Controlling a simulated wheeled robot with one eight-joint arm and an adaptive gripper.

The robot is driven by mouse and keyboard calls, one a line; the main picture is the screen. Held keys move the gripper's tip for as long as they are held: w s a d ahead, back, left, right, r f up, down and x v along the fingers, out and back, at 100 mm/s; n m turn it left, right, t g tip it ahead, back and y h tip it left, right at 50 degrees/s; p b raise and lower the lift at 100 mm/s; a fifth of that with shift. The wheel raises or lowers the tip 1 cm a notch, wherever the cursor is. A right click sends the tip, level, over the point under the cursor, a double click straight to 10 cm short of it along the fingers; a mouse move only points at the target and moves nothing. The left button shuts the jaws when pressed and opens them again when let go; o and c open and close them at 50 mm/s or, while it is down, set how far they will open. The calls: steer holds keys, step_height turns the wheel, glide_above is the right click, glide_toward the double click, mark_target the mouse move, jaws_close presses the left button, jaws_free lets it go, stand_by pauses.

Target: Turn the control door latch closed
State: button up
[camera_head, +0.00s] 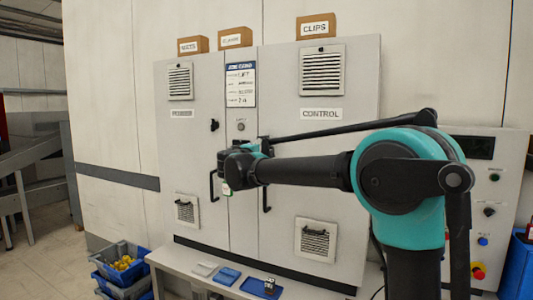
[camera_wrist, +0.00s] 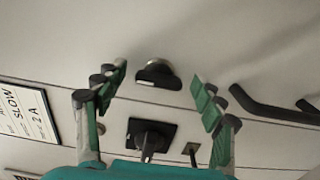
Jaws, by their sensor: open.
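The control door (camera_head: 300,165) is the right door of the grey cabinet and looks shut. Its latch (camera_wrist: 157,73), a dark bar on a round silver base, shows in the wrist view; the bar lies roughly along the door seam. In the head view my arm hides the latch. My gripper (camera_wrist: 158,84) is open and empty. Its green-padded fingers stand either side of the latch in the picture, with clear gaps. In the head view my gripper (camera_head: 232,168) is in front of the cabinet's middle, its fingers hard to make out.
The control door's handle (camera_wrist: 270,108) is a black bar to the right in the wrist view. A black square fitting (camera_wrist: 140,128) lies below the latch there. A narrow table (camera_head: 190,263) with small trays runs under the cabinet. Blue crates (camera_head: 125,280) stand left.

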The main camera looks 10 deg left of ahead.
steer(key=v, duration=1.2)
steer(key=s+d+f+m+g, duration=0.3)
steer(key=d+f+g, duration=0.1)
steer(key=d+f, duration=0.9)
steer(key=s+d+f+m+g, duration=0.25)
steer(key=d+f+g, duration=0.25)
steer(key=d+f, duration=0.75)
steer(key=s+d+f+m+g+y, duration=0.2)
steer(key=s+d+f+m+y, duration=0.1)
steer(key=s+f, duration=0.7)
steer(key=s+d+f+m+g+y, duration=0.1)
steer(key=s+d+f+m+y, duration=0.2)
steer(key=s+f, duration=0.8)
steer(key=shift+s+d+f+m+g, duration=0.2)
steer(key=shift+d+m+g, duration=0.35)
steer(key=shift+m, duration=0.7)
steer(key=shift+d, duration=0.1)
